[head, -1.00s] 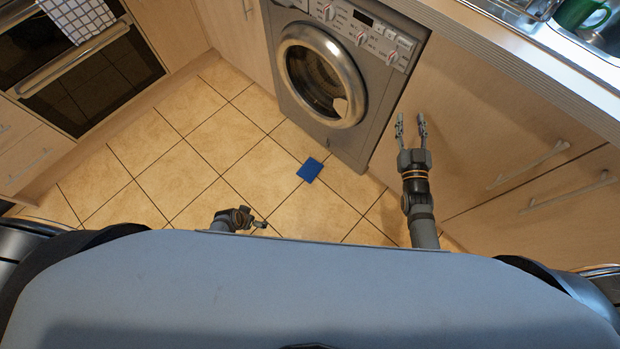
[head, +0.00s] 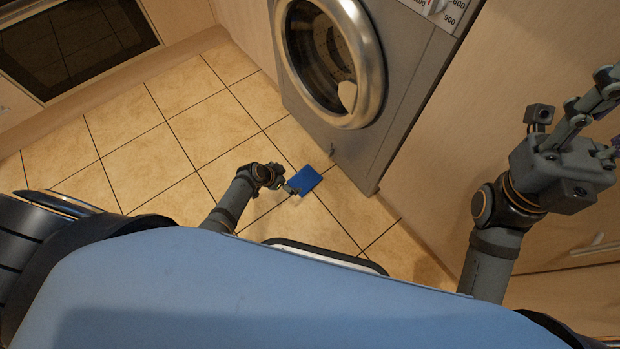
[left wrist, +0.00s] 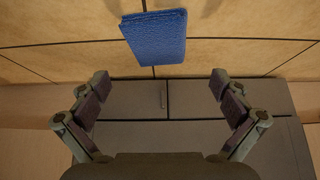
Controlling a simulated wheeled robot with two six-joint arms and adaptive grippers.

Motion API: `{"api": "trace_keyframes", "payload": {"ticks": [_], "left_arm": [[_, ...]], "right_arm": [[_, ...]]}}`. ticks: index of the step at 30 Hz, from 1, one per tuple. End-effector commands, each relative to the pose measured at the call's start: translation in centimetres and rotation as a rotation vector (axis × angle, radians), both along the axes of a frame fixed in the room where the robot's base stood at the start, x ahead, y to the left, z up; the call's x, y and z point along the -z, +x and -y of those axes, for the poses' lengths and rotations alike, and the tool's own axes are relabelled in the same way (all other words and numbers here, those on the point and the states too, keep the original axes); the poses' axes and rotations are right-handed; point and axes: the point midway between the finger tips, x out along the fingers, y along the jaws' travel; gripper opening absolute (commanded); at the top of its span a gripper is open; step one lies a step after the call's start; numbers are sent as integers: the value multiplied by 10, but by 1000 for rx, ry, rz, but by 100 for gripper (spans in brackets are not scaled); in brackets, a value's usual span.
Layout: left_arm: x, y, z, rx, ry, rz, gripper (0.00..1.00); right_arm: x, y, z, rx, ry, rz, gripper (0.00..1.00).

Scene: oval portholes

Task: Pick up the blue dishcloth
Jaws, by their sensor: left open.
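The blue dishcloth (head: 305,181) lies flat on the tiled floor in front of the washing machine. In the left wrist view the cloth (left wrist: 155,37) is at the top centre, beyond the open fingers and not between them. My left gripper (head: 291,190) is low over the floor, its tip just to the left of the cloth in the head view. In the left wrist view its two fingers (left wrist: 162,92) are spread wide and empty. My right gripper (head: 598,120) is raised at the right edge, in front of the cabinet front. Its fingers are partly cut off by the frame.
The washing machine (head: 400,70) stands just behind the cloth, with its round door shut. An oven (head: 70,40) is at the far left, and wooden cabinet fronts (head: 500,90) are on the right. The tiled floor (head: 150,140) to the left is clear.

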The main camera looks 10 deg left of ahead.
Motion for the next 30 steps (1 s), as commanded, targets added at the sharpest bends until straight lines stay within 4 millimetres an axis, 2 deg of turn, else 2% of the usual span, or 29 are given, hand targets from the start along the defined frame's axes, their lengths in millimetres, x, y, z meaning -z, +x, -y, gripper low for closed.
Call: {"api": "trace_keyframes", "payload": {"ticks": [1,4,7,13,21,30], "left_arm": [[14,5,4,0,-2,1,100],[31,13,10,-1,-3,0,100],[39,18,15,-1,-2,0,100],[42,21,17,-2,-1,0,100],[80,40,35,0,-1,-1,100],[80,43,37,-1,0,0,100]], "right_arm": [[13,1,0,4,1,-1,40],[27,1,0,12,0,-1,40],[34,2,-1,19,-1,-1,40],[36,2,-1,23,-4,-2,40],[77,6,-5,35,-21,-15,40],[76,6,-6,39,-27,-16,40]]}}
